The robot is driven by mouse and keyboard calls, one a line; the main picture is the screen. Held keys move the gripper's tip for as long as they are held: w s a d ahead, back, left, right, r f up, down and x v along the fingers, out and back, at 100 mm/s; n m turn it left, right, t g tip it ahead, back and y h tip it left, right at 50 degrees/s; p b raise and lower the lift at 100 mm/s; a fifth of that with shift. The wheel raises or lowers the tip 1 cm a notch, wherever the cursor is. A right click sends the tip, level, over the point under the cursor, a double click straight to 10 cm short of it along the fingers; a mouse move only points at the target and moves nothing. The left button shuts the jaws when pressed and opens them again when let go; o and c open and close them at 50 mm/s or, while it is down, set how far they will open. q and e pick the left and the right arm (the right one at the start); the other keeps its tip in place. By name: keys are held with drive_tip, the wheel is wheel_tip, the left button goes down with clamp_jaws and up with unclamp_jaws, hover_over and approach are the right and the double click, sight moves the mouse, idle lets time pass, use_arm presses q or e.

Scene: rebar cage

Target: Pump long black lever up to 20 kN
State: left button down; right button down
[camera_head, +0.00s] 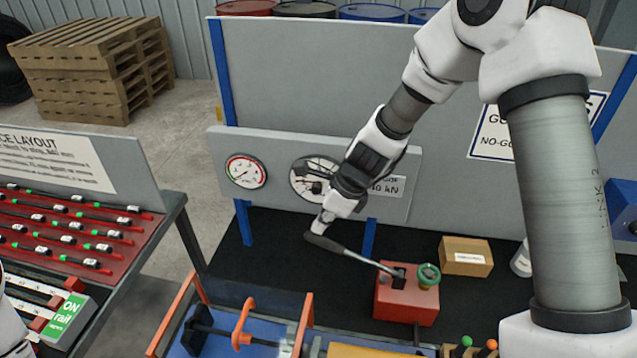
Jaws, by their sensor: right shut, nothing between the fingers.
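The long black lever (345,250) slants up and to the left from the red pump block (407,299) on the black bench top. My right gripper (321,224) is shut, with its tip at the lever's raised left end; I cannot tell whether they touch. A round white gauge (245,171) with a red-marked scale is on the grey panel. A label (388,187) reading in part "0 kN" is partly covered. My left gripper is not in view.
A green-topped knob (429,275) is on the pump block. A cardboard box (466,257) and a white container (521,262) stand to its right.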

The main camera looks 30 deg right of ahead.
drive_tip(key=shift+w+a+f+b, duration=0.1)
drive_tip(key=shift+a+f+b, duration=0.05)
drive_tip(key=shift+f+b, duration=0.4)
drive_tip(key=shift+w+f, duration=0.1)
drive_tip(key=shift+a+f+b, duration=0.25)
drive_tip(key=shift+f+b, duration=0.3)
drive_tip(key=shift+f, duration=0.05)
drive_tip(key=shift+w, duration=0.2)
